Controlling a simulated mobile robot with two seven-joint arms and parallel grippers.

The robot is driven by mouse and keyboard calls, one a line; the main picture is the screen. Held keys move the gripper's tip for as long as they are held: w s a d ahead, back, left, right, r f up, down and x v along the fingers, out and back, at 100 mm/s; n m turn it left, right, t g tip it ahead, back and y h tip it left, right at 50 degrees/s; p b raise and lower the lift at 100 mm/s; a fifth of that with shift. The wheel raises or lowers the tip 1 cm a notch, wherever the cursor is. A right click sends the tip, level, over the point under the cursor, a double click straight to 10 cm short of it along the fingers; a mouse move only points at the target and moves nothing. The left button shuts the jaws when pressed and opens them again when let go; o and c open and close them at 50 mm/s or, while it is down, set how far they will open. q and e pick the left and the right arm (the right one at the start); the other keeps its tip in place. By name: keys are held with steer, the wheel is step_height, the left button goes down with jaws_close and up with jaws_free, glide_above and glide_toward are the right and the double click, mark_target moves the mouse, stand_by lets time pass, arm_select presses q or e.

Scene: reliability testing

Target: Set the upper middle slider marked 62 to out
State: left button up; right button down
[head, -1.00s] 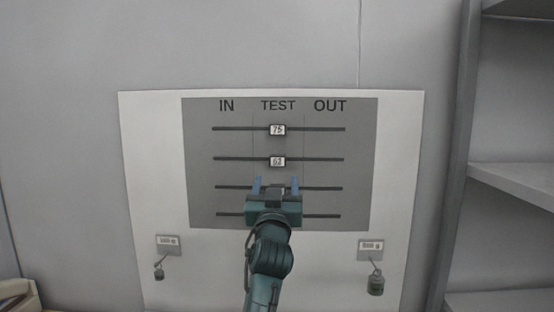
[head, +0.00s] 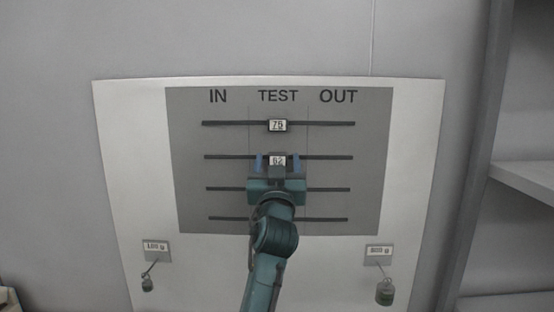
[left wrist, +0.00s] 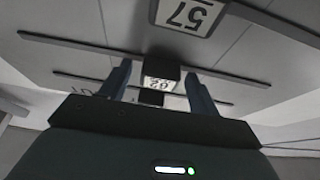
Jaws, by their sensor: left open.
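The slider marked 62 (head: 277,160) sits on the second track from the top, in the TEST column at the middle of the grey panel (head: 345,200). It also shows upside down in the left wrist view (left wrist: 160,84). My left gripper (head: 277,162) is open, with one blue finger on each side of slider 62. In the left wrist view the fingers (left wrist: 158,85) flank the slider with small gaps; contact cannot be told. The OUT label (head: 338,97) is at the panel's upper right. My right gripper is not in view.
My arm hides the middle of the two lower tracks. Small weights hang below the panel at left (head: 147,284) and right (head: 384,292). A shelf (head: 525,180) stands at the right.

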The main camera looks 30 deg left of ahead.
arm_select(q)
steer(key=shift+c, duration=0.2)
jaws_close()
steer(key=shift+w, duration=0.1)
stand_by(0.5)
